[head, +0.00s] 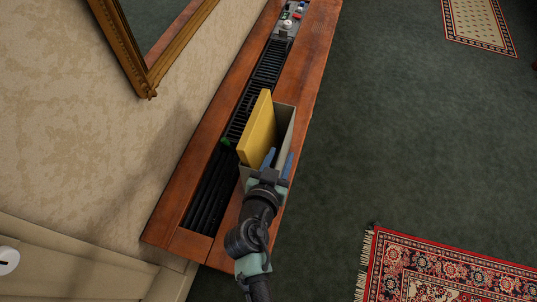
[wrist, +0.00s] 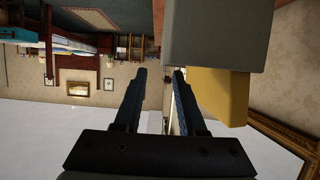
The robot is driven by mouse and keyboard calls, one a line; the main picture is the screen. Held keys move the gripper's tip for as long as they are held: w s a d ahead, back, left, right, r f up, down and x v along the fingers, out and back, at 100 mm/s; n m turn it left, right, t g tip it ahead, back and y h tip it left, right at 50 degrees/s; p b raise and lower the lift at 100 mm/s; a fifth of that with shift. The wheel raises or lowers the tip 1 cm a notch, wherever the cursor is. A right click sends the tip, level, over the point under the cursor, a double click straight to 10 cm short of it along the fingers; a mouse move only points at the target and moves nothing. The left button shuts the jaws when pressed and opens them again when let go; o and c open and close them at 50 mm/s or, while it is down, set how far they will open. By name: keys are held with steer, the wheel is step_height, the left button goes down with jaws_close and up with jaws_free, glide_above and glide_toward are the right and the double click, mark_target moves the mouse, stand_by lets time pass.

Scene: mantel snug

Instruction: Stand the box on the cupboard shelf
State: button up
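A yellow flat box (head: 258,128) stands upright, slightly tilted, in or against a grey open-topped holder (head: 285,128) on the wooden ledge. I cannot tell which one the task calls the box. My gripper (head: 278,160) is at the near end of the grey holder, its two blue fingers apart. In the wrist view the fingertips (wrist: 160,72) show a gap. The grey holder (wrist: 215,35) and the yellow box (wrist: 220,95) are close beside the right finger; contact is unclear. No cupboard shelf is identifiable.
The long wooden ledge (head: 290,75) has black slatted grilles (head: 265,75) and runs along the wall. A grey tray of small items (head: 288,22) sits at its far end. A gilt-framed mirror (head: 150,75) hangs left. The carpeted floor (head: 390,120) is open at right, with a red rug (head: 440,265).

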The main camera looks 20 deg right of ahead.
steer(key=shift+p+x, duration=0.5)
steer(key=shift+x, duration=3.4)
steer(key=shift+w+a+r, duration=0.1)
steer(key=shift+w+a, duration=0.1)
jaws_close()
steer(key=shift+r, duration=0.1)
